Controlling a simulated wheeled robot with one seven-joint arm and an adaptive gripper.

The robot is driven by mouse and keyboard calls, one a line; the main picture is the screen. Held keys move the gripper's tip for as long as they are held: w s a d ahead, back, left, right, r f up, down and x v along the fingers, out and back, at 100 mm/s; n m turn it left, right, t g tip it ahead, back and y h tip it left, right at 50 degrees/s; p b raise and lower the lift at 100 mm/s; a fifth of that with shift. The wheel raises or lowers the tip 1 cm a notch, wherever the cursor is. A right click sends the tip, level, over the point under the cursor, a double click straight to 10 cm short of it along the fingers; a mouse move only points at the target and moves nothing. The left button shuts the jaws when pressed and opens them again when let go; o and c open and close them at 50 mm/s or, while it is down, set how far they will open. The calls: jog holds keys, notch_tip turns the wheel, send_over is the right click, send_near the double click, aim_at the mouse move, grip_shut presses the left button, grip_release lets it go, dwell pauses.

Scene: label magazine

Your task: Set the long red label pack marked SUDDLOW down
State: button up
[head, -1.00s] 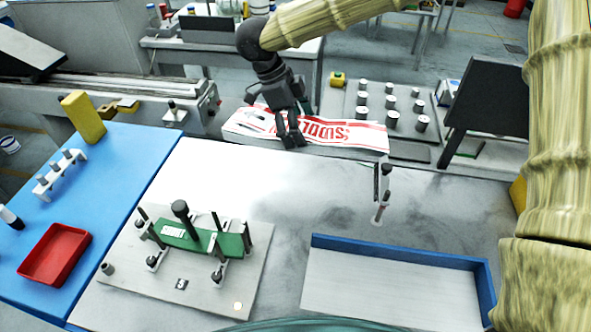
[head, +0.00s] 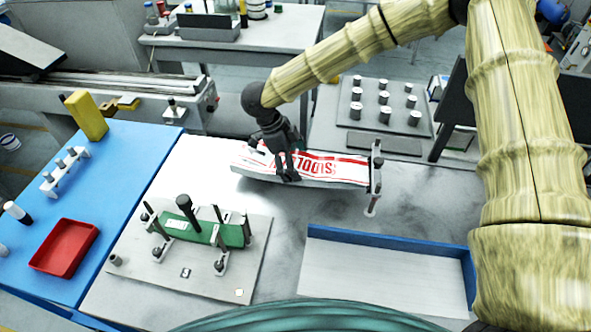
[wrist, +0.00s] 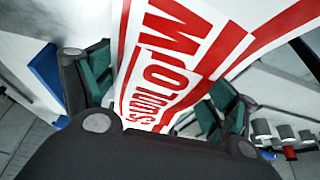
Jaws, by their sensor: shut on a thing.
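The long red and white label pack marked SUDDLOW (head: 335,169) shows in the head view above the far part of the pale worktop, its lettering upside down. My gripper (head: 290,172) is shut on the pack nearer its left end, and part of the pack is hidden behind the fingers. In the wrist view the pack (wrist: 175,60) runs between the two green-padded fingers of my gripper (wrist: 155,95). The pack's right end is close to a small upright post (head: 374,180); I cannot tell whether they touch. Whether the pack touches the worktop is unclear.
A blue-edged tray (head: 385,275) lies at the front right. A plate with a green fixture and posts (head: 190,265) stands at the front left. A red tray (head: 64,248) sits on the blue table. Metal cylinders stand on a grey plate (head: 365,122) behind. Bare worktop (head: 300,210) lies between.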

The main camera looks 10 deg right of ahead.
jog(key=shift+s+f+p, duration=0.1)
jog(key=shift+f+p, duration=0.4)
jog(key=shift+f, duration=1.45)
jog(key=o, duration=1.6)
jog(key=shift+d, duration=0.1)
jog(key=b+v, duration=0.4)
jog(key=v, duration=0.8)
